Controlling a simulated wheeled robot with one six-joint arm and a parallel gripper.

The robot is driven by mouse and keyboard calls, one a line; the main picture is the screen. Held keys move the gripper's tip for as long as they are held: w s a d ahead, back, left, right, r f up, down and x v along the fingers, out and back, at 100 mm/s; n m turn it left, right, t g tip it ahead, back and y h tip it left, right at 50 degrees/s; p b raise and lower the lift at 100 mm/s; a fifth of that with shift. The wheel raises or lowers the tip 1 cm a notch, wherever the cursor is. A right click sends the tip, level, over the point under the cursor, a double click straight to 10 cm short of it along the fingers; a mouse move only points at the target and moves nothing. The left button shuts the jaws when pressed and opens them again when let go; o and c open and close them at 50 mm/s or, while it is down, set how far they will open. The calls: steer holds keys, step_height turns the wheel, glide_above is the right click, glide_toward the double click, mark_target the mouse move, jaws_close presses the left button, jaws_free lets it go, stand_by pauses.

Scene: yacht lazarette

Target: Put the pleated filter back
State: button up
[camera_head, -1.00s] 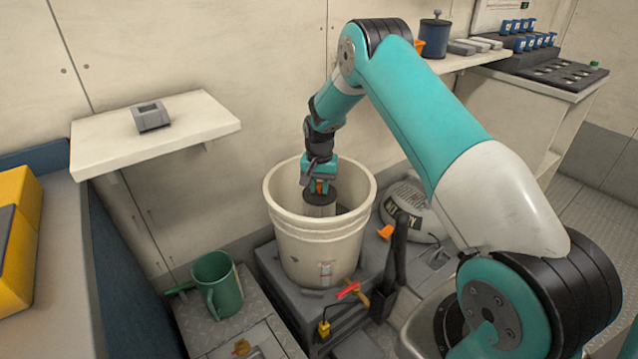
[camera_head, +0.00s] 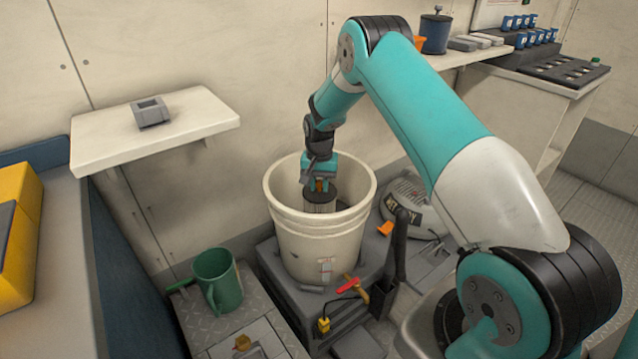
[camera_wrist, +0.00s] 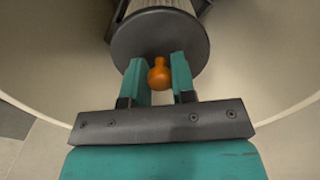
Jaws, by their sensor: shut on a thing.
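The pleated filter (camera_head: 320,203) stands inside the cream bucket (camera_head: 318,240). It has a dark round cap, and pale pleats show below it. In the wrist view the filter's cap (camera_wrist: 160,42) carries a small orange knob (camera_wrist: 159,74). My gripper (camera_head: 320,184) reaches down into the bucket from above. In the wrist view its two teal fingers (camera_wrist: 159,75) are shut on the orange knob. The bucket's near wall hides the filter's lower end, so I cannot tell what it rests on.
The bucket stands on a grey block (camera_head: 276,268) with a red-handled valve (camera_head: 349,286) in front. A green jug (camera_head: 218,281) stands to the left. A white shelf (camera_head: 200,118) holds a small grey block (camera_head: 151,113). A black upright lever (camera_head: 401,245) stands right of the bucket.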

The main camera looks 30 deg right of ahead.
steer(key=shift+f, duration=0.15)
stand_by(0.3)
steer(key=shift+f+b, duration=0.4)
steer(key=shift+f, duration=0.4)
steer(key=shift+f, duration=0.2)
stand_by(0.9)
steer(key=o, duration=1)
steer(key=shift+f, duration=0.1)
step_height(320, 180, up, 18)
steer(key=p, duration=0.1)
steer(key=shift+f, duration=0.2)
